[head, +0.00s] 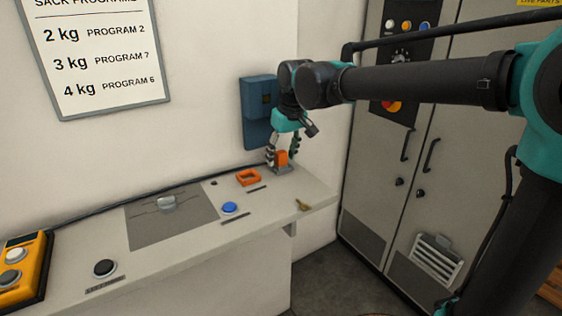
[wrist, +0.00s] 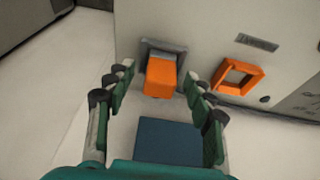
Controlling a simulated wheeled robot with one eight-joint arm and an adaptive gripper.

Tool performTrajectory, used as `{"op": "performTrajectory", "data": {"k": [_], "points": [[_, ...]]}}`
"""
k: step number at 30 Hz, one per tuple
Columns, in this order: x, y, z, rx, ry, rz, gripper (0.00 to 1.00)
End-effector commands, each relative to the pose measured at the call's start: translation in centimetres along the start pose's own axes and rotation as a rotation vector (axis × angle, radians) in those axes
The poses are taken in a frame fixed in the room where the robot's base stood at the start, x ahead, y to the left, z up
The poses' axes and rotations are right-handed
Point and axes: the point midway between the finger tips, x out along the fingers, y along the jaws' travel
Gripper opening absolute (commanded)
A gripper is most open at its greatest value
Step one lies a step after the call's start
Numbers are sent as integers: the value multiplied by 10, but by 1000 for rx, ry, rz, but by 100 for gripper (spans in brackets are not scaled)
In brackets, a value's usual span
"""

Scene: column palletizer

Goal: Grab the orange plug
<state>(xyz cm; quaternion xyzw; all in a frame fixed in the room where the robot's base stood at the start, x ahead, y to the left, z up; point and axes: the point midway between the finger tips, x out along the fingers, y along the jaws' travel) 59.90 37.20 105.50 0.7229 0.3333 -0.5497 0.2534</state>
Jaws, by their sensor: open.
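The orange plug (head: 281,158) stands upright in a grey holder (head: 283,170) at the back right of the bench. In the wrist view the plug (wrist: 161,77) shows as an orange block in front of the grey holder (wrist: 163,47). My gripper (head: 283,153) is open above the bench, with its fingers on either side of the plug. In the wrist view the fingers of my gripper (wrist: 160,80) flank the plug with gaps on both sides, and nothing is held.
An orange square frame (head: 248,177) lies left of the holder. A blue button (head: 230,208) and a small brass-coloured item (head: 303,205) are nearer the front. A blue wall box (head: 258,112) is behind my gripper. A grey cabinet (head: 400,150) stands at right.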

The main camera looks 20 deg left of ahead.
Motion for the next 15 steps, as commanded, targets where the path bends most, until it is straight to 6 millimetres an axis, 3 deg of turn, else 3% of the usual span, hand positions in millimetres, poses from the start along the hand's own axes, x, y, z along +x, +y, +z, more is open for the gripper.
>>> {"op": "performTrajectory", "data": {"k": [8, 15], "points": [[4, 0, 0, 0, 0, 0, 53], [4, 0, 0, 0, 0, 0, 26]]}}
